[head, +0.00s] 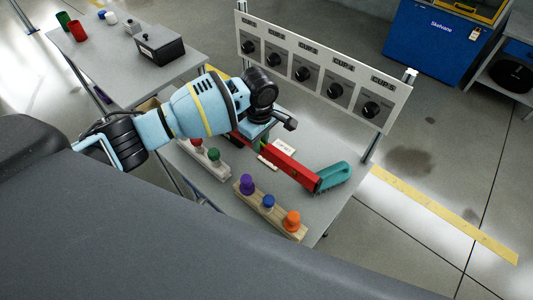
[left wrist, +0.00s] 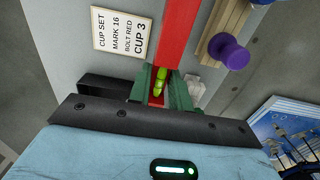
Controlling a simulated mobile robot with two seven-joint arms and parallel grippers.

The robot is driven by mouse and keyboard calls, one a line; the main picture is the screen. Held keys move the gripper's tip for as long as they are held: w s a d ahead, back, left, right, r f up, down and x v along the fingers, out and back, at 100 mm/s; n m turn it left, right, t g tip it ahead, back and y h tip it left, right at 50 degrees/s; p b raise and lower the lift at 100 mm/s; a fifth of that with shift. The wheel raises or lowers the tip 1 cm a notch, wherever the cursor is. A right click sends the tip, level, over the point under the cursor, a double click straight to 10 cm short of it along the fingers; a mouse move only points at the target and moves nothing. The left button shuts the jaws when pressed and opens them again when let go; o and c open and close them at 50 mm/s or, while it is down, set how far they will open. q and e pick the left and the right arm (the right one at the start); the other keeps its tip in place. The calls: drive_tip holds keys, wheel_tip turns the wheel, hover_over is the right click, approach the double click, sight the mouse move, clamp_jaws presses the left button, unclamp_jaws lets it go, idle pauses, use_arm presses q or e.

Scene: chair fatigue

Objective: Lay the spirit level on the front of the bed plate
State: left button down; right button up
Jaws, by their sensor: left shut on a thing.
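The spirit level is a long red bar (head: 291,169) with a yellow-green vial (left wrist: 160,80). In the head view it lies diagonally over the grey bench top, its right end close to a teal brush. My left gripper (head: 259,142) is shut on it; in the left wrist view the green fingers (left wrist: 161,92) flank the bar at the vial. I cannot tell whether the bar touches the surface below. A grey surface (head: 240,191) lies under it; I cannot make out a separate bed plate. My right gripper is not in view.
A teal brush (head: 334,177) stands at the bench's right. A wooden rack (head: 284,230) holds purple, blue and orange knobs; another rack (head: 218,169) holds red and green ones. A printed card (left wrist: 122,33) lies beside the bar. A dial panel (head: 322,75) stands behind.

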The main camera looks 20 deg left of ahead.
use_arm(q)
wheel_tip(320, 180, down, 4)
drive_tip(key=shift+s+r+b, duration=0.1)
drive_tip(key=shift+b, duration=0.3)
drive_tip(key=shift+f, duration=0.3)
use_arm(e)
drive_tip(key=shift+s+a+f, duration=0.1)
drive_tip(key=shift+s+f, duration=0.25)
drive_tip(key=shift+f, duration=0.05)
use_arm(q)
wheel_tip(320, 180, down, 5)
drive_tip(key=shift+f+b, duration=0.1)
drive_tip(key=shift+b, duration=0.45)
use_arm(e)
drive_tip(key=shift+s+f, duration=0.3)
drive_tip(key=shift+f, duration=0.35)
use_arm(q)
drive_tip(key=c, duration=1.3)
unclamp_jaws()
drive_tip(key=shift+f, duration=0.15)
